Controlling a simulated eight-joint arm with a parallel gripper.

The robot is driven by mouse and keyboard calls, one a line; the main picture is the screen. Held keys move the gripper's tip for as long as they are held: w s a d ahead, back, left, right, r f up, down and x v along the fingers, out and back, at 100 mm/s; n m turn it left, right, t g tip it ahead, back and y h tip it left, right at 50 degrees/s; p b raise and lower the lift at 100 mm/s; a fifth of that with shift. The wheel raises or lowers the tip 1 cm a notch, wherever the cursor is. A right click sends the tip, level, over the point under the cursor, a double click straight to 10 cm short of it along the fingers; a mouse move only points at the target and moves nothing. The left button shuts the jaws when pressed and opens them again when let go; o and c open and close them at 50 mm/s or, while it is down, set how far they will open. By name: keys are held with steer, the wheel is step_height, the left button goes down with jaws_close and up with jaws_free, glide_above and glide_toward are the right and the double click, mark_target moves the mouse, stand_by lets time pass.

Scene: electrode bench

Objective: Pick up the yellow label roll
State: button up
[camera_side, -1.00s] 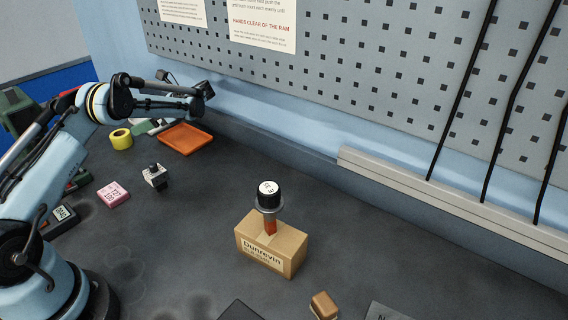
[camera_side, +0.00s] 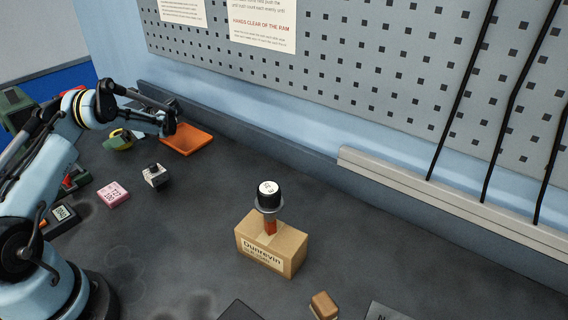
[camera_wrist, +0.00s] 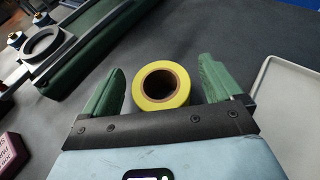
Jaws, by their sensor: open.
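The yellow label roll (camera_wrist: 179,97) has a dark round hole in its middle. In the wrist view it sits between the two green fingers of my gripper (camera_wrist: 157,88), nearer the middle, with gaps on both sides. My gripper is open. In the side view the roll (camera_side: 113,143) is on the bench at the left, partly hidden behind my gripper (camera_side: 126,137) and arm. Whether the fingers reach down beside it cannot be told.
An orange tray (camera_side: 187,139) lies close to the right of the roll. A small grey switch block (camera_side: 155,175) and a pink block (camera_side: 113,194) are nearer the camera. A cardboard box (camera_side: 270,246) bears a black-capped stamp-like thing (camera_side: 268,197). A green device (camera_wrist: 75,55) is at upper left in the wrist view.

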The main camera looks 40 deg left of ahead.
steer(key=shift+x, duration=0.85)
steer(key=c, duration=1.1)
steer(key=shift+o, duration=0.2)
steer(key=shift+r, duration=0.15)
